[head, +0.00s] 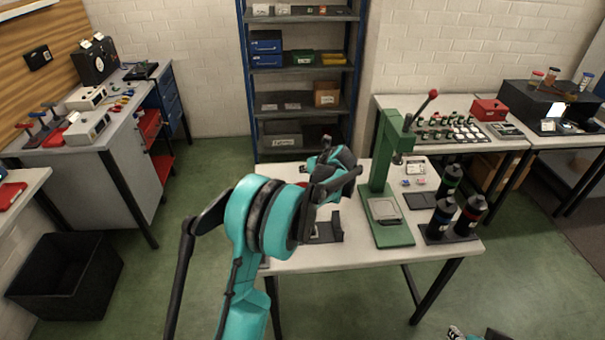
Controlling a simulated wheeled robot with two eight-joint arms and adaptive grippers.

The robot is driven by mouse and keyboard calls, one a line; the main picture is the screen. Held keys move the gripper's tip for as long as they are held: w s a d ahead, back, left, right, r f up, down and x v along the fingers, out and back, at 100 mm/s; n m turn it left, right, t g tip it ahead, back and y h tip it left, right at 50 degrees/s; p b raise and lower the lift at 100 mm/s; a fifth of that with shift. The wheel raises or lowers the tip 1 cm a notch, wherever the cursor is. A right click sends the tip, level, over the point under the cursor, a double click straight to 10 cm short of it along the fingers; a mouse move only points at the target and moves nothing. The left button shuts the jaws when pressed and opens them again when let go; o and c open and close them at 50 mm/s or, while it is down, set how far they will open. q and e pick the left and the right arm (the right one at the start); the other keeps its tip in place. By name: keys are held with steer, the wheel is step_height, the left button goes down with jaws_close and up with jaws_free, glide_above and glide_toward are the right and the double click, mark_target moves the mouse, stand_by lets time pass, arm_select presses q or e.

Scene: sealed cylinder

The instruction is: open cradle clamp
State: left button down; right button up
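A dark cradle-like fixture (329,231) sits on the white table, left of the green press. My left arm hides much of it, and its clamp cannot be made out. My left gripper (343,176) is above the table, behind and above the fixture in the picture. It is seen from behind, so its fingers overlap and their opening is unclear. A bit of red (303,184) shows beside it, mostly hidden. At the bottom edge, a small cut-off part, perhaps my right gripper (457,332), shows; its fingers cannot be made out.
The white table (285,261) also bears a green press (389,233) with a red-knobbed lever and several dark bottles (441,218) in a dark tray at the right. A shelf rack (303,87) stands behind. A black bin (65,276) is on the floor at left.

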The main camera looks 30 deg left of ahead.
arm_select(q)
steer(key=shift+w+a+f, duration=0.1)
steer(key=shift+w+a, duration=0.3)
steer(key=shift+w, duration=0.35)
steer(key=shift+d, duration=0.1)
stand_by(0.6)
steer(key=c, duration=1.7)
jaws_free()
steer(key=shift+o, duration=1.4)
steer(key=shift+w+f, duration=0.1)
steer(key=shift+w, duration=0.05)
